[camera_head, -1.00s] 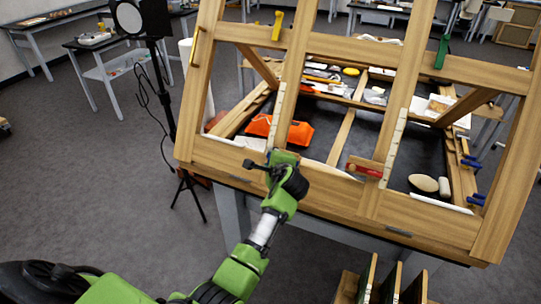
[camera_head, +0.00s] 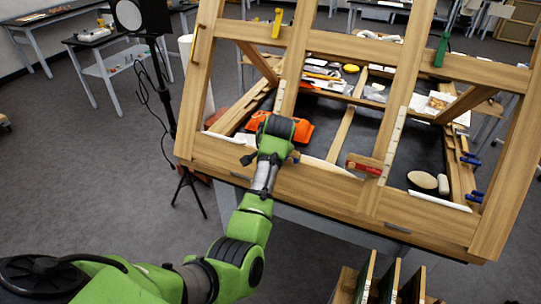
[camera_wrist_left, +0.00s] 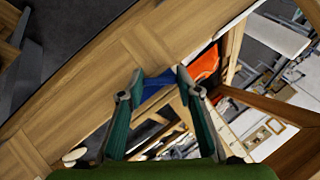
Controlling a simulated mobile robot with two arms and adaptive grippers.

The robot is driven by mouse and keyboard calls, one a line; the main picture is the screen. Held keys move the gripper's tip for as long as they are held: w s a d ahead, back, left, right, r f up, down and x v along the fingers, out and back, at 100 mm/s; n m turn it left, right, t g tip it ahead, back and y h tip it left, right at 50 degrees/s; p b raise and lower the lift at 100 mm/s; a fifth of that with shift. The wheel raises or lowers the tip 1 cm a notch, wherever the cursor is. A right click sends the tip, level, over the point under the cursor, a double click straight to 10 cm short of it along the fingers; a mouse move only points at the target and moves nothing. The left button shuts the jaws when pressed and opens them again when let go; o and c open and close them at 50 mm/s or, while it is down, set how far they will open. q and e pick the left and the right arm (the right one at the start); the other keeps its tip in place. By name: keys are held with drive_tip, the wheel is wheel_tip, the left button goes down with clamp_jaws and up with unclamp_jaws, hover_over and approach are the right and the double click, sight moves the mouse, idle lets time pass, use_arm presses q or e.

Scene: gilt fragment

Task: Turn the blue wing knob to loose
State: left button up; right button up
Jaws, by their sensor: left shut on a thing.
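The blue wing knob (camera_wrist_left: 158,85) shows between my left fingertips in the left wrist view, in front of a wooden beam. My left gripper (camera_wrist_left: 160,79) is shut on it, one finger on each side. In the head view my left gripper (camera_head: 281,125) is at the lower left of the large wooden frame (camera_head: 330,187), near its lower rail. How far the knob is turned cannot be told. My right gripper is in neither view.
An orange pouch (camera_head: 304,131) lies just behind the gripper. The frame carries a yellow clamp (camera_head: 277,23), a green one (camera_head: 441,50) and a red-handled tool (camera_head: 364,168). Blue clamps (camera_head: 477,197) sit at the right. A lamp stand (camera_head: 168,95) stands left.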

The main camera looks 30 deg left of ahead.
use_arm(q)
drive_tip(key=shift+s+a+f+n+g+h, duration=0.1)
drive_tip(key=shift+n+g+h, duration=0.1)
drive_tip(key=shift+n+h, duration=0.9)
drive_tip(key=shift+s+f+n+g+h, duration=0.1)
drive_tip(key=shift+n+g+h, duration=0.1)
drive_tip(key=shift+n+h, duration=0.9)
drive_tip(key=shift+n+y, duration=0.3)
drive_tip(key=shift+n, duration=0.1)
drive_tip(key=o, duration=1.1)
drive_tip(key=shift+o, duration=0.2)
drive_tip(key=shift+w, duration=0.15)
drive_tip(key=v, duration=1.2)
